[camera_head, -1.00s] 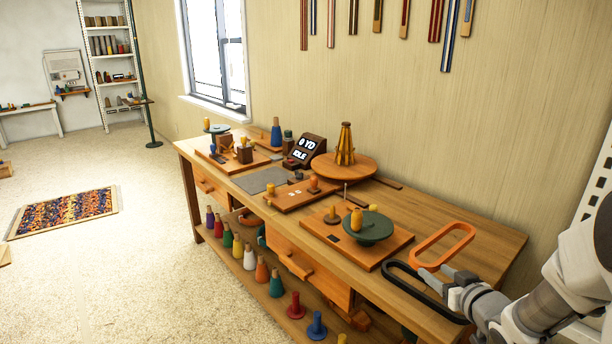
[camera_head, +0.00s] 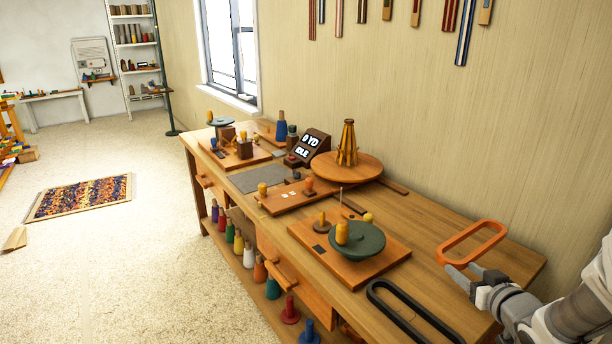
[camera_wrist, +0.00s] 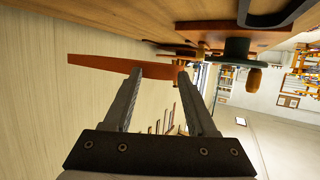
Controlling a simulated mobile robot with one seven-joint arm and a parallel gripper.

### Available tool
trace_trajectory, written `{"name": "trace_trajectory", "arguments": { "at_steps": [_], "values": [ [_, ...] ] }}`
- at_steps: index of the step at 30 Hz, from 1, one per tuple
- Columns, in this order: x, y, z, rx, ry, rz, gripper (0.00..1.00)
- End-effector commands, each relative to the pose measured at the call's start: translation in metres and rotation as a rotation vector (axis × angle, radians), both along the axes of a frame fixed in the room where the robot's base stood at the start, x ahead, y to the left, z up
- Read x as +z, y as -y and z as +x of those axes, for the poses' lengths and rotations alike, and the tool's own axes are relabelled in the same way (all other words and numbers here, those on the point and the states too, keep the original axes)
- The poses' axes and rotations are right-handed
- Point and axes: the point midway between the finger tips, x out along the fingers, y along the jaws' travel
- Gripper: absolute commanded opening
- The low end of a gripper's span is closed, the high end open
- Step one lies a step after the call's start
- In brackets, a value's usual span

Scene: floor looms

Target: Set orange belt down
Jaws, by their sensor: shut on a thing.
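The orange belt (camera_head: 460,236) is a stiff elongated loop over the right end of the wooden workbench (camera_head: 425,220). My gripper (camera_head: 461,272) is shut on the belt's near side. In the wrist view, the belt (camera_wrist: 100,65) is an orange bar seen edge-on, with its right part between my fingertips (camera_wrist: 159,74). The wrist view shows a gap between the belt and the bench top, so the belt appears held just above it. A black belt (camera_head: 373,290) of the same shape lies at the bench's front edge, left of my gripper.
A board with a green round disc (camera_head: 357,240) and yellow spool stands left of the black belt. A round wooden turntable (camera_head: 330,165) with a cone-shaped frame is farther back. Bare bench top lies between the green disc and the wall. Colored spools (camera_head: 248,257) fill the lower shelf.

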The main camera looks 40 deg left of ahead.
Motion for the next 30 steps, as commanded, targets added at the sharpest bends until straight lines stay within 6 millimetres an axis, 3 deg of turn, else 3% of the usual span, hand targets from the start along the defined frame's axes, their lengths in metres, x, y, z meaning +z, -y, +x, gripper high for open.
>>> {"name": "trace_trajectory", "arguments": {
  "at_steps": [8,15,23,30],
  "values": [
    [-0.002,0.000,0.000,0.001,0.000,0.000,0.00],
    [-0.046,0.000,0.000,0.001,-0.003,-0.001,0.00],
    [-0.068,0.000,0.000,0.001,0.000,0.000,0.00],
    [-0.100,0.000,0.000,0.001,0.000,-0.001,0.00]
  ]
}}
